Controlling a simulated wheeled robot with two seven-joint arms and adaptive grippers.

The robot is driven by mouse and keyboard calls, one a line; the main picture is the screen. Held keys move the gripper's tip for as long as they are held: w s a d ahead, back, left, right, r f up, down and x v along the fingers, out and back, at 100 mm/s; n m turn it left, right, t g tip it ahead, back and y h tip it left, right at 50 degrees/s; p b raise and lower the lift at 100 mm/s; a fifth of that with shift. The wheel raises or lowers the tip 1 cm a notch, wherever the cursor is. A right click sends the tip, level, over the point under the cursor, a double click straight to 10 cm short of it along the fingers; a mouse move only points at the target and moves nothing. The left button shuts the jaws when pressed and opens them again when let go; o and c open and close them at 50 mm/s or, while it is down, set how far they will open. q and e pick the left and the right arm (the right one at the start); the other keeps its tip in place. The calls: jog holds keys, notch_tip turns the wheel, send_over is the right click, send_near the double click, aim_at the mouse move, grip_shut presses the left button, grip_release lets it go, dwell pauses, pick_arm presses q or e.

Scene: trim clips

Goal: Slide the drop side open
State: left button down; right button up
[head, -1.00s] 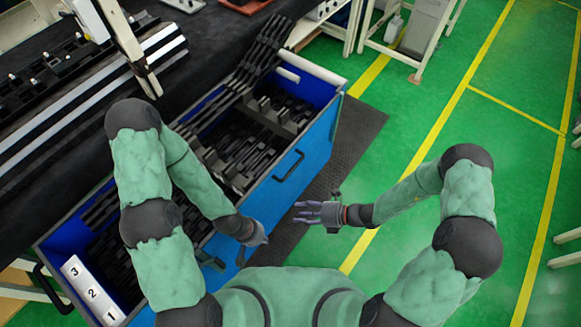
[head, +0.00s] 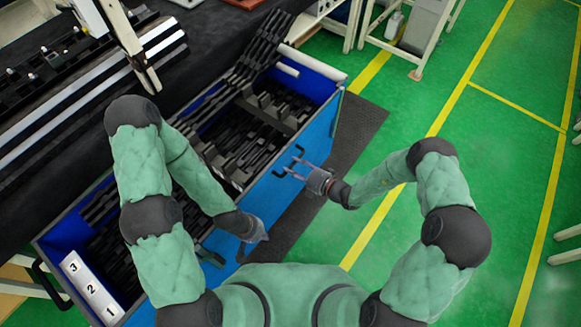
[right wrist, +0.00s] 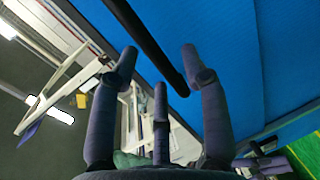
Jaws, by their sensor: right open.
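The blue drop side (head: 318,138) of the long crate stands upright, facing the aisle, with a black bar handle (head: 299,149) on it. My right gripper (head: 293,168) is open at this handle, its fingers pointing at the blue panel. In the right wrist view the black handle bar (right wrist: 150,45) runs between the spread fingers (right wrist: 158,75), in front of the blue panel (right wrist: 225,60); I cannot tell whether they touch. My left gripper (head: 258,235) hangs near the crate's near part, away from the handle; its fingers are too unclear to judge.
Black trim parts (head: 245,140) fill the crate. A white label block (head: 90,290) numbered 1, 2 and 3 is at its near left end. A dark workbench (head: 60,130) stands left. A dark mat (head: 345,140) and open green floor (head: 480,150) lie right.

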jog(key=shift+x, duration=1)
grip_shut()
notch_tip(320, 180, down, 14)
jog(key=b, duration=0.8)
jog(key=shift+r, duration=0.15)
grip_release()
